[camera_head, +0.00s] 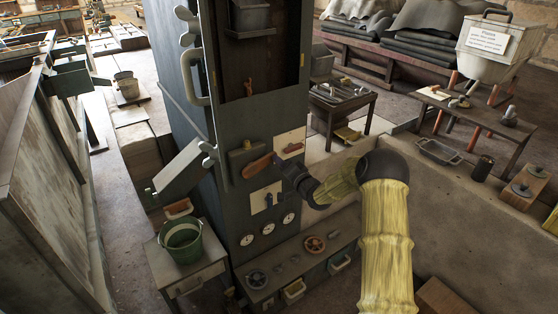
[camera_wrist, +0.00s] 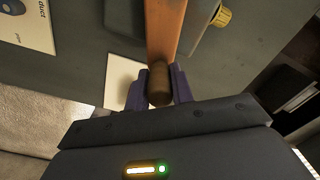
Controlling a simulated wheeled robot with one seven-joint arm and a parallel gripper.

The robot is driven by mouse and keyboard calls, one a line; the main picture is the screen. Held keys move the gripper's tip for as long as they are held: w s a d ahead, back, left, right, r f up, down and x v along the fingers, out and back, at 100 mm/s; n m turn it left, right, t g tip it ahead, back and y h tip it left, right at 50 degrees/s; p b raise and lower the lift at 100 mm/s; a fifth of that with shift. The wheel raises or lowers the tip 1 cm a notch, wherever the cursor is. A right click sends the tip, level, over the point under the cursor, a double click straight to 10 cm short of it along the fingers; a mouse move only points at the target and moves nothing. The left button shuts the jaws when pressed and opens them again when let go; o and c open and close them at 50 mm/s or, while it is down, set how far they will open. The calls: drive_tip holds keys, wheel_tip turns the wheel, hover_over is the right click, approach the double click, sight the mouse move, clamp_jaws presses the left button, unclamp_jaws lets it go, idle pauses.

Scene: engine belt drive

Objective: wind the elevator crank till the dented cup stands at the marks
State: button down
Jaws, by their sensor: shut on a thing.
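The elevator is a tall dark grey cabinet (camera_head: 238,215). Its orange crank arm (camera_head: 256,166) sticks out from the front, and it also shows in the wrist view (camera_wrist: 166,30). My gripper (camera_head: 277,160) is at the crank's outer end. In the wrist view, the purple fingers of my gripper (camera_wrist: 159,96) are shut on the brown crank handle (camera_wrist: 159,80), one on each side. A grey cup (camera_head: 250,17) hangs in the cabinet's upper opening, cut by the picture's top edge. I cannot tell whether it is dented.
A green bucket (camera_head: 181,240) stands on a small table left of the cabinet. A small dark table (camera_head: 342,100) stands behind to the right. A pale wall (camera_head: 455,215) runs along the right.

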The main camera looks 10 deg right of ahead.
drive_tip(key=shift+d+f+m, duration=0.15)
drive_tip(key=shift+f+m, duration=0.65)
drive_tip(key=shift+m, duration=0.2)
drive_tip(key=shift+d+f+m, duration=0.1)
drive_tip(key=shift+f+m, duration=0.7)
drive_tip(key=shift+m, duration=0.2)
drive_tip(key=c, duration=1.2)
unclamp_jaws()
drive_tip(key=b+v, duration=0.1)
drive_tip(key=v, duration=1.6)
drive_tip(key=shift+s, duration=0.1)
